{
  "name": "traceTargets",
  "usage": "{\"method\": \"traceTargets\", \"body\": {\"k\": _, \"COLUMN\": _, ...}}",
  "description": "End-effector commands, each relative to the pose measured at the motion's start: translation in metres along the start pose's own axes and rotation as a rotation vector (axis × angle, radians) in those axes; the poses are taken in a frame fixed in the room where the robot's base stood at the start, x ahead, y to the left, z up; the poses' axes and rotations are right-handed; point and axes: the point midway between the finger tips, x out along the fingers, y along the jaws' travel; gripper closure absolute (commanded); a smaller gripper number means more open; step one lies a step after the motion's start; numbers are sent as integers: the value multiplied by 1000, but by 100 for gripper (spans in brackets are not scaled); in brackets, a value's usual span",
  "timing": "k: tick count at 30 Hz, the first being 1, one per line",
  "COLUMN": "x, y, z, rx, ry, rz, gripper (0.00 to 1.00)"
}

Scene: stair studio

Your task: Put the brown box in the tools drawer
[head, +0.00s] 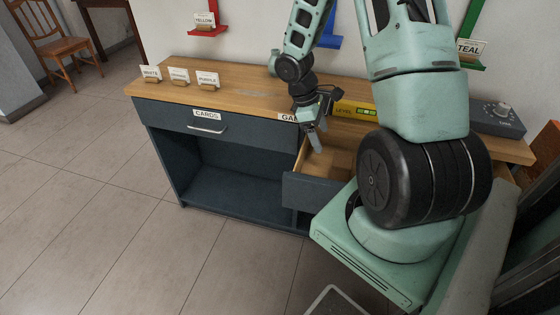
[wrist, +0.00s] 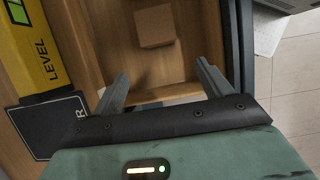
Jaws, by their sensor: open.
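A small brown box (wrist: 155,25) lies on the floor of an open wooden-sided drawer (wrist: 190,45) in the wrist view. In the head view this drawer's dark front (head: 303,192) stands pulled out of the cabinet, and the box is hard to tell from the wood. My gripper (wrist: 162,84) is open and empty, its fingers apart over the drawer with the box beyond the tips. In the head view my gripper (head: 314,138) points down at the drawer's left part. A label above the drawer starts with "GA" (head: 288,117), the rest hidden. No label reading tools shows.
A shut drawer labelled CARDS (head: 206,129) is to the left, above an open cabinet compartment. A yellow level (head: 354,109) lies on the wooden top behind the drawer. Small cards (head: 178,75) stand at the left end. A grey device (head: 497,119) sits at the right.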

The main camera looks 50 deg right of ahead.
Motion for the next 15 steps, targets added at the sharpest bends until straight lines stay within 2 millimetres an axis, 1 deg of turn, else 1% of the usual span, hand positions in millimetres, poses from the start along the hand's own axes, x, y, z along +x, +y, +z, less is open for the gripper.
{"method": "traceTargets", "body": {"k": 2, "x": -2, "y": -2, "z": -2, "rx": -2, "ry": 2, "rz": 2, "gripper": 22}}
{"method": "traceTargets", "body": {"k": 5, "x": -18, "y": -15, "z": -14, "rx": -9, "ry": 21, "rz": 17, "gripper": 22}}
{"method": "traceTargets", "body": {"k": 8, "x": -52, "y": -50, "z": -39, "rx": -24, "ry": 64, "rz": 44, "gripper": 22}}
{"method": "traceTargets", "body": {"k": 9, "x": -69, "y": -72, "z": -49, "rx": -32, "ry": 89, "rz": 55, "gripper": 22}}
{"method": "traceTargets", "body": {"k": 11, "x": -94, "y": -109, "z": -63, "rx": -45, "ry": 130, "rz": 69, "gripper": 22}}
{"method": "traceTargets", "body": {"k": 12, "x": -108, "y": -136, "z": -70, "rx": -54, "ry": 158, "rz": 74, "gripper": 22}}
{"method": "traceTargets", "body": {"k": 14, "x": -128, "y": -178, "z": -76, "rx": -71, "ry": 200, "rz": 79, "gripper": 22}}
{"method": "traceTargets", "body": {"k": 15, "x": -139, "y": -205, "z": -76, "rx": -82, "ry": 228, "rz": 78, "gripper": 22}}
